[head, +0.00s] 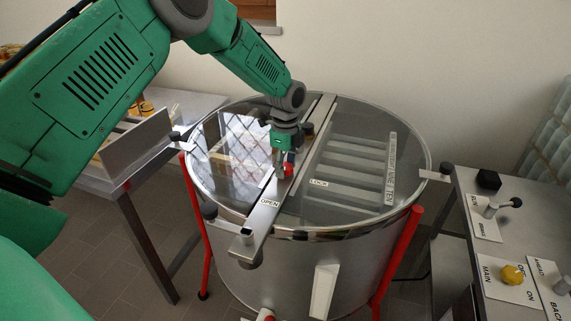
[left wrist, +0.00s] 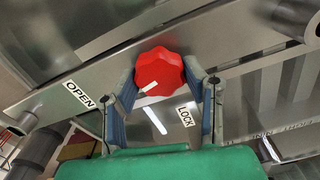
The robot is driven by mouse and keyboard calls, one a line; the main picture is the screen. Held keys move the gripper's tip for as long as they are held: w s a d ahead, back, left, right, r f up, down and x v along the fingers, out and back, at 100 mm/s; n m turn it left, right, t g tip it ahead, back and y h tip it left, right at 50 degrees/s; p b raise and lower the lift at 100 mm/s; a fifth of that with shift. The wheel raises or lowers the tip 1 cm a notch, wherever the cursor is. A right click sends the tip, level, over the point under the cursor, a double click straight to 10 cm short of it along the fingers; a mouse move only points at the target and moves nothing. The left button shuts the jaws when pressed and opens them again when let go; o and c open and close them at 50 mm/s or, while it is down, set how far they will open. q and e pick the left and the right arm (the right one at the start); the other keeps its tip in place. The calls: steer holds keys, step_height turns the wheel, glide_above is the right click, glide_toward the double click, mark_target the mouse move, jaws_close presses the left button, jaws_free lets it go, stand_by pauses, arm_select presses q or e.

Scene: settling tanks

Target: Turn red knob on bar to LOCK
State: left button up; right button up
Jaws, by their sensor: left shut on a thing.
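The red knob (head: 288,166) sits on the metal bar (head: 262,215) that crosses the top of the round steel tank. In the left wrist view the lobed knob (left wrist: 160,70) carries a short white mark on its lower edge, slanting toward the lower left. The OPEN label (left wrist: 79,95) lies left of the knob, and the LOCK label (left wrist: 186,116) lies below and right of it. My left gripper (head: 283,157) reaches down from above. It is shut on the knob, with one finger on each side. My right gripper is not in view.
The tank's clear lid (head: 350,130) has a steel rim with dark knobs around it. Red legs (head: 400,255) support the tank. A control panel with a yellow knob (head: 512,274) stands at right. A steel bench (head: 165,125) stands at left.

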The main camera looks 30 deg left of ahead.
arm_select(q)
steer(key=n, duration=0.2)
steer(key=n+p, duration=0.1)
steer(key=shift+w+d+r+n, duration=0.1)
steer(key=shift+w+n, duration=0.05)
steer(key=shift+n, duration=0.25)
steer(key=n+p, duration=0.1)
steer(key=n, duration=0.2)
steer(key=shift+n, duration=0.3)
steer(key=n, duration=0.4)
steer(key=shift+w, duration=0.15)
steer(key=shift+w+r+n+p, duration=0.1)
steer(key=shift+n+p, duration=0.25)
steer(key=shift+n, duration=1.55)
steer(key=shift+a, duration=0.2)
steer(key=o, duration=1.1)
steer(key=shift+w, duration=0.1)
